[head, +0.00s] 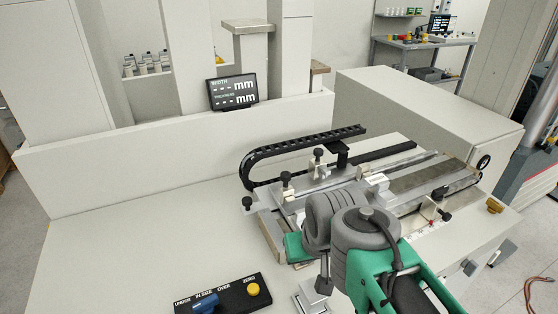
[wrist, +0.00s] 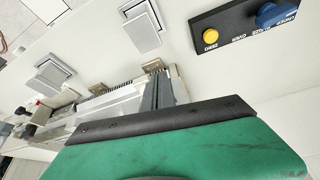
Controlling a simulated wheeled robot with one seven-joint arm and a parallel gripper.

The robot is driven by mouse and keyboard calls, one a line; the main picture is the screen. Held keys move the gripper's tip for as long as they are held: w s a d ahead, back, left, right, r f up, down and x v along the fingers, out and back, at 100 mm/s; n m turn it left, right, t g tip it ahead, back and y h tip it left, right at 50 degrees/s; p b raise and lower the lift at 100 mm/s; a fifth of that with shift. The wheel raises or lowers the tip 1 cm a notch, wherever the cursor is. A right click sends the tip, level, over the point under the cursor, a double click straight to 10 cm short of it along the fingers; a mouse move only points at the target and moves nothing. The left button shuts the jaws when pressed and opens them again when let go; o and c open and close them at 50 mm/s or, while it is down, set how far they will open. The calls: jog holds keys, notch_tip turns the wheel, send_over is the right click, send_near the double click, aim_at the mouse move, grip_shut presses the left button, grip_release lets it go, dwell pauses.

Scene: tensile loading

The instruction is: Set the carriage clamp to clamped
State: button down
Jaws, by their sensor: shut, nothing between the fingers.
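The carriage assembly is a metal slide unit (head: 318,184) on the bench in the head view, with several black knobs (head: 286,176) along its left side. I cannot tell which fitting is the carriage clamp or how it is set. My grey and green arm covers the near middle of the unit. My gripper is mostly hidden behind the arm in the head view. In the wrist view its green housing fills the bottom, and its grey fingers (wrist: 164,92) appear shut and empty beyond the black edge. Contact with the unit cannot be told.
A black cable chain (head: 300,148) curves behind the carriage. A black panel (head: 225,297) with a yellow button and blue knob lies at the front. A small display (head: 233,91) stands on the rear ledge. The bench top (head: 130,235) at left is clear.

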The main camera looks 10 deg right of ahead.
jog(key=w+a+r+n+y, duration=0.1)
jog(key=w+a+r, duration=0.1)
jog(key=w+r, duration=0.95)
jog(key=w+d+r+n, duration=0.1)
jog(key=w, duration=0.7)
jog(key=w+d+r+n, duration=0.1)
jog(key=w+r+n, duration=0.1)
jog(key=w, duration=0.6)
jog(key=shift+w+d+g+p, duration=0.4)
jog(key=shift+f, duration=0.1)
jog(key=b+x, duration=0.5)
jog(key=x, duration=0.6)
jog(key=s, duration=0.2)
jog(key=s+d, duration=0.1)
jog(key=s, duration=0.1)
jog(key=shift+s+r, duration=0.1)
jog(key=shift+r, duration=0.3)
